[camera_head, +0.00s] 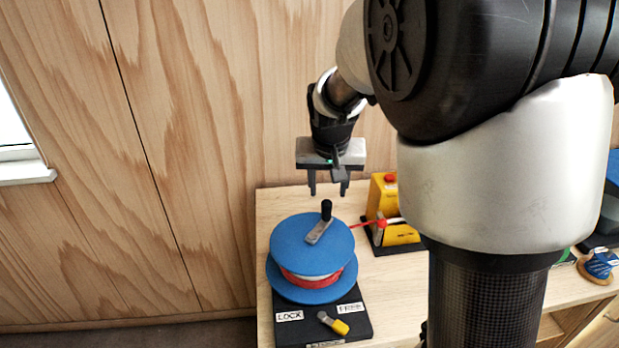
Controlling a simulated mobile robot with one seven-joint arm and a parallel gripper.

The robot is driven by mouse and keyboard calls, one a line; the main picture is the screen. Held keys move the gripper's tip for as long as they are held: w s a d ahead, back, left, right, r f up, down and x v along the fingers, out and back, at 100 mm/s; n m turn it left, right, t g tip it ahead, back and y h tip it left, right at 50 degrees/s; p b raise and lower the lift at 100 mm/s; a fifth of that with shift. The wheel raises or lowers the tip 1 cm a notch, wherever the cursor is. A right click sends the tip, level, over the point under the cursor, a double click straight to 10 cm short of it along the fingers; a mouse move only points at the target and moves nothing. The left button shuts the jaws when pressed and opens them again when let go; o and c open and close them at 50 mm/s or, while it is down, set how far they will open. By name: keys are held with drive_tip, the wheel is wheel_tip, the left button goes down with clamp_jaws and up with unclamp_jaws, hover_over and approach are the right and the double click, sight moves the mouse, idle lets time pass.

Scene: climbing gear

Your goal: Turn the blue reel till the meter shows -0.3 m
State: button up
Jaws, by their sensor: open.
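The blue reel (312,248) stands on a black base (360,318) at the left of the table, with red and white line wound between its discs. A grey crank with an upright black knob (326,209) sits on its top disc. My gripper (328,190) points down, open and empty, just above the knob; from this view I cannot tell the exact gap. A yellow box (399,230) with a red button stands to the right, and red line runs from the reel toward it. No meter reading is legible.
A yellow-tipped lever (339,327) lies on the base near a label reading LOCK (289,316) and a second, unclear label. The wooden table (398,290) is clear in front of the yellow box. A wood-panel wall (200,130) stands behind.

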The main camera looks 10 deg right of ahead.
sight(327, 204)
drive_tip(key=x, duration=1)
drive_tip(key=shift+f, duration=0.15)
